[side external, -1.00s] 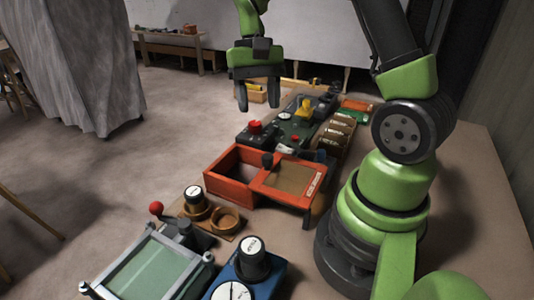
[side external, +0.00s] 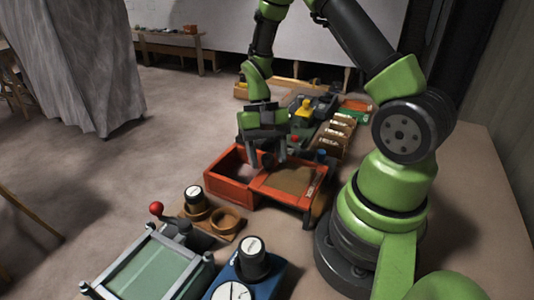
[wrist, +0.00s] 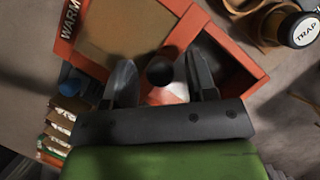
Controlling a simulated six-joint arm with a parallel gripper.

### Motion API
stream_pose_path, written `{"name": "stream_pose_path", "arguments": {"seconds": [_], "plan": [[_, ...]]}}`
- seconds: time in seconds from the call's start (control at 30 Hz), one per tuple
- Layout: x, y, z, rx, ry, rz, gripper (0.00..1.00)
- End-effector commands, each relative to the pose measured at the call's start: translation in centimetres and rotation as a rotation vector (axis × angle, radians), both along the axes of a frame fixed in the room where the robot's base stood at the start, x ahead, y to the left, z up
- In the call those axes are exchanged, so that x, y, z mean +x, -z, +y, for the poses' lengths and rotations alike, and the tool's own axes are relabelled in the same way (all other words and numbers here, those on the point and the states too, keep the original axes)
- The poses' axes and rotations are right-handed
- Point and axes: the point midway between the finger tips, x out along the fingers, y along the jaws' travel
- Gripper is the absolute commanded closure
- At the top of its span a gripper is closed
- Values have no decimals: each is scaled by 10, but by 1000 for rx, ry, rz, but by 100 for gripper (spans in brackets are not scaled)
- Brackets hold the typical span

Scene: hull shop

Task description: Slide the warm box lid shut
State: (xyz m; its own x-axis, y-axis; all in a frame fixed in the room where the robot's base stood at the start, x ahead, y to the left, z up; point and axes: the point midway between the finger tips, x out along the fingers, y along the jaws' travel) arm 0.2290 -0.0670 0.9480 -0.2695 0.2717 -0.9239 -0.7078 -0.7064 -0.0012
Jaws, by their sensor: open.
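The warm box (side external: 228,190) is an orange-red box in the middle of the bench in the side view. Its lid (side external: 292,181), a tan panel in an orange frame, covers the right part; the left part is open and shows a dark inside. In the wrist view the lid (wrist: 125,28) carries the word WARM. The lid's dark round knob (wrist: 160,73) stands near the edge by the opening. My gripper (side external: 267,161) is open just over the box. In the wrist view my gripper (wrist: 161,64) has one finger either side of the knob, with gaps showing.
A blue unit with a black knob (side external: 252,260) and a glass-topped frame (side external: 150,268) are nearer. Several brown packets (side external: 336,135) and a green panel with a yellow part (side external: 304,108) lie behind.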

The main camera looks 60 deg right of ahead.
Motion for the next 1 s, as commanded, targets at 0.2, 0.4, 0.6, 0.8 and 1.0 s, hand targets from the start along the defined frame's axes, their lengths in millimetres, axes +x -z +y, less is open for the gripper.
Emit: {"name": "stream_pose_path", "arguments": {"seconds": [0.2,0.4,0.6,0.8,1.0], "plan": [[0,0,0,0,0,0,48],[0,0,0,0,0,0,94],[2,0,0,0,-1,0,100],[28,1,-1,-1,-5,-4,100],[64,1,-1,-3,-4,-3,100]]}}
